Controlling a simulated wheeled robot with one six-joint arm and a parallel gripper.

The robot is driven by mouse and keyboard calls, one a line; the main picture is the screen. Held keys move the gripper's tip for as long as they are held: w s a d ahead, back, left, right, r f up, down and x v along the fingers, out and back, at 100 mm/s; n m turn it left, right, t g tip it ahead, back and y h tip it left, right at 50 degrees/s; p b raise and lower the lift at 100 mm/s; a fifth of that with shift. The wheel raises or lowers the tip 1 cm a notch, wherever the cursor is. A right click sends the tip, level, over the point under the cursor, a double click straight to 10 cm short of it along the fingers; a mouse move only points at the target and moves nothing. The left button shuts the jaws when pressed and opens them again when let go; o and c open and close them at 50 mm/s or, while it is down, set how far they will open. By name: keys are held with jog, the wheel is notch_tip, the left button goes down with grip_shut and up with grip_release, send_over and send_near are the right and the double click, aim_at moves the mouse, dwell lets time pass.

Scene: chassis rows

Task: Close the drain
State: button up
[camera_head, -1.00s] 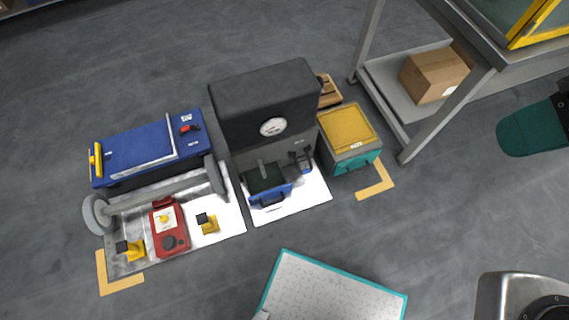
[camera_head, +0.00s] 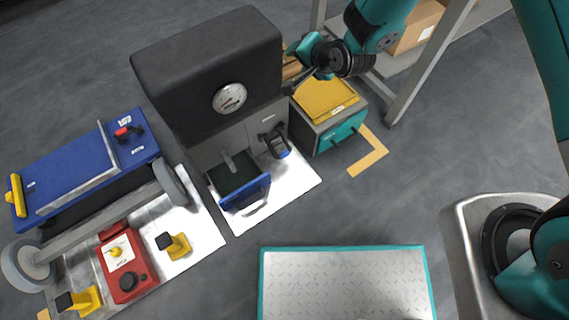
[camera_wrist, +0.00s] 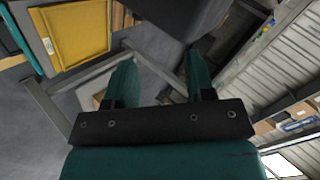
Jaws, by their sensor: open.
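A tall black and grey machine (camera_head: 210,75) with a round white gauge (camera_head: 229,98) stands on a white floor plate. I cannot tell which part is the drain. My gripper (camera_head: 300,62) is beside the machine's right upper side, apart from the lower front parts. In the wrist view its two teal fingers (camera_wrist: 160,78) are spread with nothing between them. A dark block, probably the machine's top, is beyond them.
A yellow-topped box (camera_head: 325,97) with a teal front stands right of the machine, below my gripper. A blue cart (camera_head: 85,170) and a red unit (camera_head: 125,265) are at left. A metal table leg (camera_head: 412,65) is close behind my arm. A teal-edged plate (camera_head: 345,285) lies in front.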

notch_tip(320, 180, down, 20)
jog(key=m+t+b, duration=0.2)
jog(key=b, duration=0.4)
jog(key=m+t+y+b, duration=0.3)
jog(key=t+y+b, duration=0.1)
jog(key=b, duration=0.9)
send_near(284, 154)
jog(key=b+x, duration=0.2)
jog(key=x, duration=0.1)
jog(key=f+b+x, duration=0.1)
jog(key=b+x, duration=0.5)
jog(key=shift+w+f, duration=0.15)
jog(key=shift+w, duration=0.05)
jog(key=shift+w+a, duration=0.25)
jog(key=shift+w, duration=0.1)
grip_shut()
